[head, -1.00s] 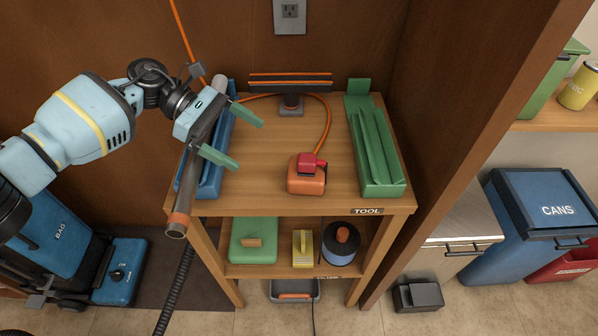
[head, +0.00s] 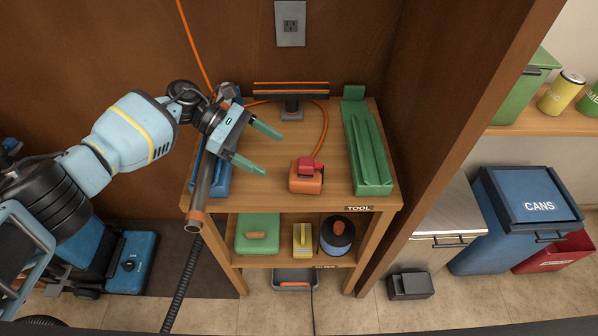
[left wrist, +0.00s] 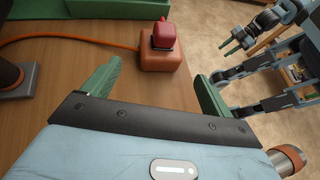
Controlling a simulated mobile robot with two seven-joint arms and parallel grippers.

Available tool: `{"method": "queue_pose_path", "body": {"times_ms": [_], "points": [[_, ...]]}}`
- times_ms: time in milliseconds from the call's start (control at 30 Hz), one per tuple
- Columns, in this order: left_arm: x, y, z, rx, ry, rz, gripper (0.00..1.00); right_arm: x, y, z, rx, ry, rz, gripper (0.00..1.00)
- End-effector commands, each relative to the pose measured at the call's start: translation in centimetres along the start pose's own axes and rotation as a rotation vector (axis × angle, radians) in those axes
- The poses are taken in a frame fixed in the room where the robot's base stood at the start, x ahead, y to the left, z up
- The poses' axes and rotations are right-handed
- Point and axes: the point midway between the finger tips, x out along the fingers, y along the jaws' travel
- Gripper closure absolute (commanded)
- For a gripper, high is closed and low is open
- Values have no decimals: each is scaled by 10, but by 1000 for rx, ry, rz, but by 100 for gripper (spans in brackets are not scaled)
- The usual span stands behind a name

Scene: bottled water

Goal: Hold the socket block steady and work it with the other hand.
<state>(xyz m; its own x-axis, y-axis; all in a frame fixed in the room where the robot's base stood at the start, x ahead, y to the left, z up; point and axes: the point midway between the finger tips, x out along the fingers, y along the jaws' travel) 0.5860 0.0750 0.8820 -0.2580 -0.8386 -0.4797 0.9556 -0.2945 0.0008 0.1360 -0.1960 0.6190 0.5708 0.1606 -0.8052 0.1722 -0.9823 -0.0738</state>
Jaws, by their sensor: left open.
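The socket block (head: 306,181) is an orange box with a red plug (head: 309,164) on top. It sits near the front of the wooden bench top, with an orange cord running back from it. In the left wrist view the block (left wrist: 162,68) lies just beyond my fingertips. My left gripper (head: 272,154) is open and empty, with green fingers, to the left of the block and apart from it. My right gripper (left wrist: 229,44) shows small at the upper right of the left wrist view, away from the block; its jaws are too small to judge.
A green tray (head: 367,150) stands at the right of the bench and a blue tray (head: 218,178) at the left. A grey tube (head: 200,190) with an orange band runs close beside my left gripper. A dark stand (head: 292,110) is behind. A wooden panel rises at right.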

Motion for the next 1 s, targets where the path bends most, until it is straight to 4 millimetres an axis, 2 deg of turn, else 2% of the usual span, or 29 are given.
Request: {"method": "queue_pose_path", "body": {"times_ms": [267, 600, 800, 1000], "points": [[20, -1, 0, 0, 0, -4, 14, -2, 0, -4, 0, 5, 1, 64], [64, -1, 0, 0, -1, -3, 14, -6, 0, -10, -1, 12, 2, 64], [87, -1, -3, -2, -2, -4, 14, -1, 0, 3, 2, -7, 0, 64], [98, -1, -1, -1, -2, -2, 14, 1, -1, 8, 2, -15, -1, 64]]}}
